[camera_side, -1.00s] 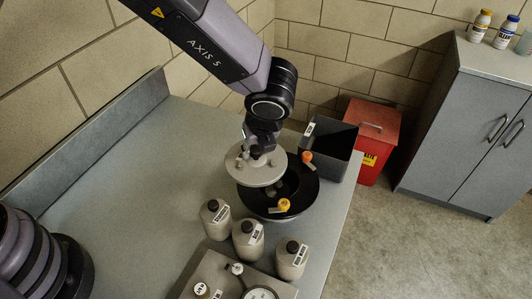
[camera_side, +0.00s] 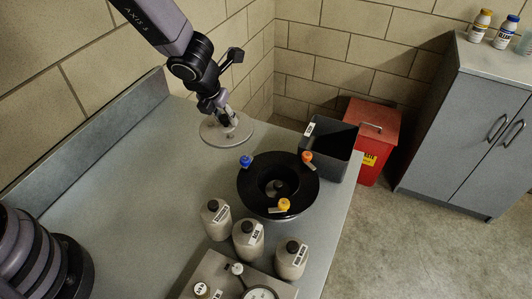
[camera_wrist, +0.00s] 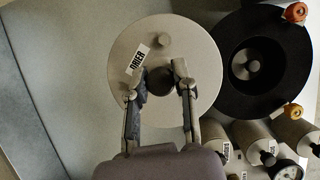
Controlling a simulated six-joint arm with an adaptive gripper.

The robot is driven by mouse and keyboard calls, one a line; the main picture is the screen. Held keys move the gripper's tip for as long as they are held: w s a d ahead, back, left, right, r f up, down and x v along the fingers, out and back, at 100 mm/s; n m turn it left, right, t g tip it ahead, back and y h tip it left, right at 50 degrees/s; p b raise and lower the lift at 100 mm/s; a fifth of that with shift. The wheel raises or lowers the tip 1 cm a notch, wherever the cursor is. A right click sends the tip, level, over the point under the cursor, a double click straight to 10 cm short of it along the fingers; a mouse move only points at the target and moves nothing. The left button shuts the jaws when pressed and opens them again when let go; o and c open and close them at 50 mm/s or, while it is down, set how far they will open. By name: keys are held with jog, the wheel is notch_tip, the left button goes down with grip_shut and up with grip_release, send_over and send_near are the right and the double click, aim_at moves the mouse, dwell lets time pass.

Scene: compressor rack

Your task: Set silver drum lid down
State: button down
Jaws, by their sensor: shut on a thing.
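The silver drum lid (camera_side: 226,131) is a flat round disc with a small knob, and in the wrist view (camera_wrist: 190,40) it carries a printed label. My gripper (camera_side: 226,115) is shut on the lid's central knob, and its fingertips also show in the wrist view (camera_wrist: 160,82). The lid is to the left of and behind the black round drum (camera_side: 250,195), clear of its opening. In the side view I cannot tell whether the lid touches the bench or hangs just above it. The drum is open on top, with a round hub inside.
Blue (camera_side: 246,161), orange (camera_side: 307,157) and yellow (camera_side: 284,205) knobs sit around the drum rim. Several grey bottles (camera_side: 248,240) stand in front, near a gauge unit (camera_side: 212,276). A dark bin (camera_side: 333,148) is behind right. The bench (camera_side: 150,185) left of the lid is clear.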

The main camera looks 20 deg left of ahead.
jog(key=w+d+f, duration=0.1)
jog(key=w+f, duration=0.2)
jog(key=w, duration=0.1)
jog(key=w+d+f, duration=0.2)
jog(key=w+f, duration=0.1)
jog(key=w, duration=0.1)
jog(key=w+d+f, duration=0.2)
jog(key=w+f, duration=0.1)
jog(key=w, duration=0.1)
jog(key=shift+w+f, duration=0.25)
jog(key=shift+w, duration=0.15)
jog(key=shift+w+d+f, duration=0.1)
jog(key=shift+w+f, duration=0.05)
jog(key=shift+f, duration=1.65)
jog(key=shift+f, duration=0.15)
jog(key=c, duration=0.9)
grip_release()
